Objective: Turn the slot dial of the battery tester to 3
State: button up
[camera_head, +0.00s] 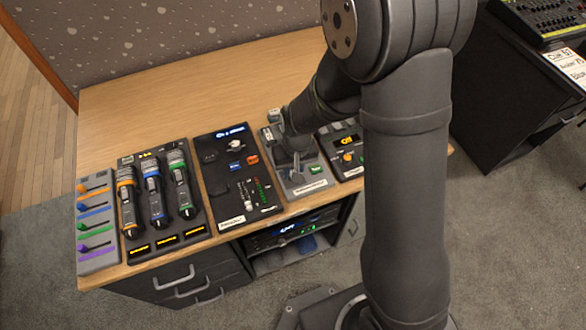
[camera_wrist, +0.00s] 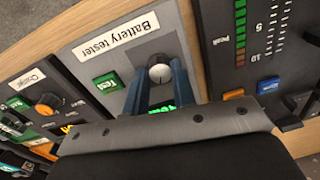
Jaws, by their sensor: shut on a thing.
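The battery tester (camera_wrist: 95,60) is a grey panel with a white "Battery tester" label in the wrist view. It also shows in the head view (camera_head: 303,188), partly covered by my arm. Its slot dial (camera_wrist: 159,72) is a small round knob with a light top and a dark pointer mark. My gripper (camera_wrist: 160,76) has its two blue-grey fingers on either side of the dial, shut on it. A green display (camera_wrist: 162,107) shows partly between the fingers; its reading is hidden. A green test button (camera_wrist: 108,81) sits beside the dial.
A dark fader panel (camera_head: 238,175) with an orange and a blue button lies left of the tester. A charger panel (camera_head: 346,152) with an orange knob lies to its right. Three handheld devices (camera_head: 154,190) stand further left. The back of the wooden desk (camera_head: 180,97) is clear.

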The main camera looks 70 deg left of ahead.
jog(key=m, duration=0.3)
jog(key=shift+m, duration=0.4)
jog(key=shift+d+m, duration=0.1)
jog(key=shift+m, duration=1.8)
jog(key=o, duration=1)
notch_tip(320, 180, up, 17)
jog(key=shift+w+d+r, duration=0.2)
jog(key=shift+w+d, duration=0.15)
